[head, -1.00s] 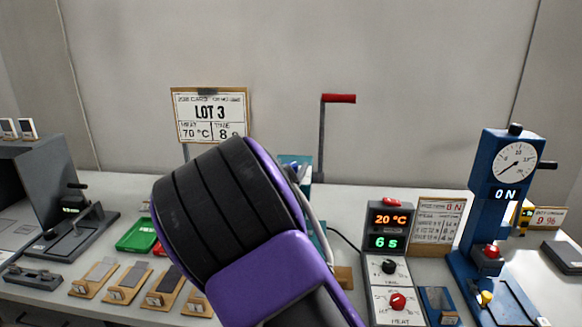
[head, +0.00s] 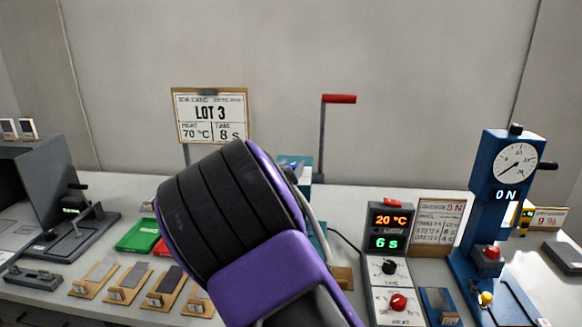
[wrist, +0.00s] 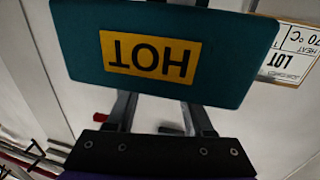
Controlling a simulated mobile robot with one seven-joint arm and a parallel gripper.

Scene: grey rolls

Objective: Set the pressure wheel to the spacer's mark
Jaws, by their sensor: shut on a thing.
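The teal press (head: 318,240) stands mostly hidden behind my purple and black arm in the head view. In the wrist view its teal plate with a yellow HOT label (wrist: 92,52) fills the top middle. My gripper (wrist: 160,108) reaches under and behind this plate. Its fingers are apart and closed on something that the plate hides. I cannot make out the pressure wheel or its mark. Wooden holders with grey pads (head: 129,282) lie at the front left of the bench. I cannot tell whether one of them is the spacer.
A red-handled lever (head: 338,99) rises behind the press. The LOT 3 card (head: 211,112) reads 70 °C and 8 s. A control box (head: 389,230) reads 20 °C and 6 s. A blue gauge stand (head: 490,215) is at right, beside a printed board (head: 437,221).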

